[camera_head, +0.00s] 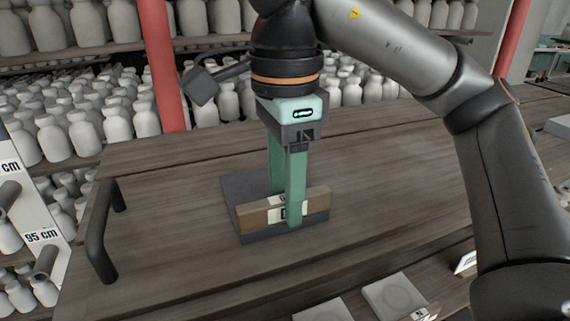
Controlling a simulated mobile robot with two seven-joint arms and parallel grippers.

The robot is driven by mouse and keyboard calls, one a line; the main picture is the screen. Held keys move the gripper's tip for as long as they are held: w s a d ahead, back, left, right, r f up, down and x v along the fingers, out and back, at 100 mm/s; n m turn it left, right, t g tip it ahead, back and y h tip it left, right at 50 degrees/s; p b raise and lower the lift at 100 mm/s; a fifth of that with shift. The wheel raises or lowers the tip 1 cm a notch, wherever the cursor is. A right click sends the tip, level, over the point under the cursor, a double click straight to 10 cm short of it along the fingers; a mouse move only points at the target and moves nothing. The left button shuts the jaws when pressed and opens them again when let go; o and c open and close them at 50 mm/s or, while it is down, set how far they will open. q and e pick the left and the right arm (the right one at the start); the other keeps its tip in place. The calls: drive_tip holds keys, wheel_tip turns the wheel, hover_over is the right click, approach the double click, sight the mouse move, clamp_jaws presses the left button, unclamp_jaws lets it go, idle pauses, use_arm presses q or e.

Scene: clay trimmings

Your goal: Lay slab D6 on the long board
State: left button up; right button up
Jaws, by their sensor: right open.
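My right gripper (286,207) points straight down at the middle of the wooden surface. Its green fingers are open, one on the near side of a brown slab (253,217) and one on the far side. The slab stands on a dark grey base (240,187). A white label on the slab's near face is partly covered by the near finger, so I cannot read it as D6. Whether the fingers touch the slab is unclear. I cannot single out the long board. My left gripper is not in view.
A dark handle (101,247) stands at the left end of the wooden surface (400,165). Shelves of white bottles (82,133) and red posts (163,65) stand behind. Pale square slabs (394,296) lie at the lower front. The wood right of the gripper is clear.

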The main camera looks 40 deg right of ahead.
wheel_tip(320, 180, up, 12)
idle(0.8)
